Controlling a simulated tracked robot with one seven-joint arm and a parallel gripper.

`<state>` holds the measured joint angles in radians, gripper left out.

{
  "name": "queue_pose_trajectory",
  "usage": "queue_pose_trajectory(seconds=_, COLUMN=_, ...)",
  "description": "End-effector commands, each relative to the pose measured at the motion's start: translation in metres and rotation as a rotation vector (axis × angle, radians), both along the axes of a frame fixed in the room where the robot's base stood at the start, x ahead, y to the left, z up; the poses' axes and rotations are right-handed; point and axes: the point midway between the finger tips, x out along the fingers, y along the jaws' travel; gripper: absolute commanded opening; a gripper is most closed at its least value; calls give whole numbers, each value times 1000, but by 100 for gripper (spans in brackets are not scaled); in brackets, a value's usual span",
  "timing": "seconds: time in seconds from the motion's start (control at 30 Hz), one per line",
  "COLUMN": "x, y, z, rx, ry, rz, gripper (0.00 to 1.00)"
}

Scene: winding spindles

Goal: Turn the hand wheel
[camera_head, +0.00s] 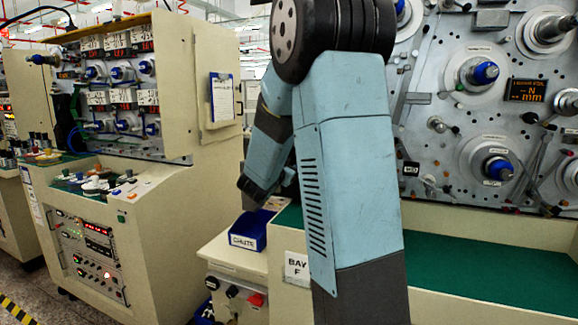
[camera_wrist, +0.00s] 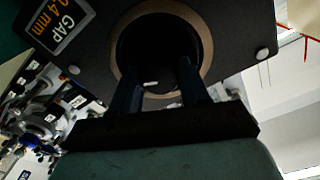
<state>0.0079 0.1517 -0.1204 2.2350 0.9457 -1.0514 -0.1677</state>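No part is plainly recognisable as the hand wheel. In the wrist view, a dark flat panel (camera_wrist: 232,30) fills the upper middle. It bears a round black shape with a tan ring (camera_wrist: 205,42); I cannot tell whether this is the wheel or an opening. My gripper (camera_wrist: 157,68) shows from below with its two dark fingers apart, overlapping the ring's lower part. A small pale mark (camera_wrist: 151,84) shows between the fingers. Contact cannot be made out. In the head view, my arm hides the middle and my fingers cannot be made out.
A display reading GAP 0.4 mm (camera_wrist: 60,25) sits on the panel. In the head view, a winding machine (camera_head: 190,200) stands left, and a spindle panel (camera_head: 440,170) right above a green bench top (camera_head: 480,265). A blue CHUTE bin (camera_head: 249,230) stands on a cabinet between them.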

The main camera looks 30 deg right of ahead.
Motion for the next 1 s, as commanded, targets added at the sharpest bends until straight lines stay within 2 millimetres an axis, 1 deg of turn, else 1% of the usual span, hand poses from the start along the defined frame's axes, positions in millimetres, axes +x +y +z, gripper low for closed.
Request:
queue_pose_trajectory(seconds=0.03, x=0, y=0, z=0, rx=0, ry=0, rz=0, gripper=39)
queue_pose_trajectory(seconds=0.3, x=0, y=0, z=0, rx=0, ry=0, rz=0, gripper=14)
queue_pose_trajectory(seconds=0.77, x=0, y=0, z=0, rx=27, ry=-35, rz=0, gripper=14)
queue_pose_trajectory(seconds=1.0, x=-1, y=0, z=0, rx=71, ry=-92, rz=0, gripper=14)
